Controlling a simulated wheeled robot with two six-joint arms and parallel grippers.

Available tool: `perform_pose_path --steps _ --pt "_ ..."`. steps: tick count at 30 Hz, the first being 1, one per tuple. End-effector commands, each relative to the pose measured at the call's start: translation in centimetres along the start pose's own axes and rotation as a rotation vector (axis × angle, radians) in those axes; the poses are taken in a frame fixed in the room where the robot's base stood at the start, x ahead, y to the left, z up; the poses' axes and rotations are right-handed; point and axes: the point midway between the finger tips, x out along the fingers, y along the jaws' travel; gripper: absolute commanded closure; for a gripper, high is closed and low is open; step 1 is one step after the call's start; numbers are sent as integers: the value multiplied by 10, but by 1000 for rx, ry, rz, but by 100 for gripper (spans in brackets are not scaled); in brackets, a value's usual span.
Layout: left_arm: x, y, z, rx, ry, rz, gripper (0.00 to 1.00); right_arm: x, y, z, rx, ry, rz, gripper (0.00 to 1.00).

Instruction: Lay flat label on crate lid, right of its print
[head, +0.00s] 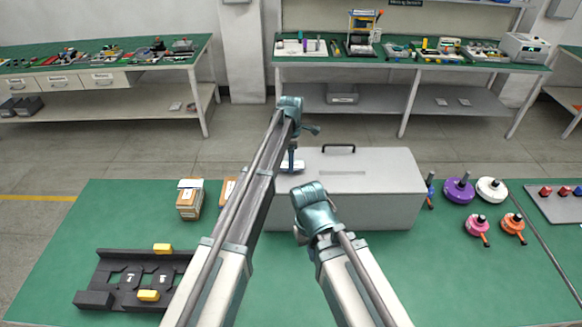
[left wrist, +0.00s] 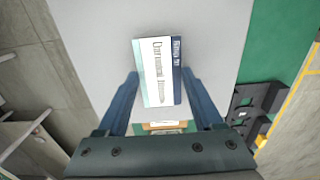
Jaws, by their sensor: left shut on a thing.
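The crate lid (head: 385,165) is the pale grey top of a large box on the green table, with a black handle at its back edge. A thin dark line of print (head: 342,172) shows on it. My left gripper (head: 292,160) is over the lid's left end, shut on the label (head: 292,167). In the left wrist view the label (left wrist: 158,75) is white with dark lettering and a blue stripe, between the two fingers (left wrist: 161,78). I cannot tell its height above the lid. My right gripper (head: 312,210) is in front of the crate; its fingers are hidden.
Stacked cartons (head: 190,200) stand left of the crate. A black fixture (head: 128,280) with yellow blocks lies at front left. Purple (head: 459,190), white, pink and orange hub parts stand right of the crate. The lid's right part is clear.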

Motion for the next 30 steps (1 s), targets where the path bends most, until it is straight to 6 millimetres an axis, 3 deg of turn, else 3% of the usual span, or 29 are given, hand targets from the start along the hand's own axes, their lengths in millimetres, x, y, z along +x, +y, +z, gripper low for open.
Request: perform_pose_path --steps 2,15,16,20,21,30 --pt "15 0 0 0 0 0 83 15 -1 -1 -2 0 1 100" --pt "18 0 0 0 0 0 83 17 -2 -1 -4 0 1 100" --pt "17 0 0 0 0 0 30 17 -2 -1 -4 0 1 100" --pt "16 0 0 0 0 0 7 16 -1 -1 -4 0 1 100" --pt "16 0 0 0 0 0 2 16 -1 -1 -4 0 1 100" --pt "15 0 0 0 0 0 2 15 -1 -1 -4 0 1 100"
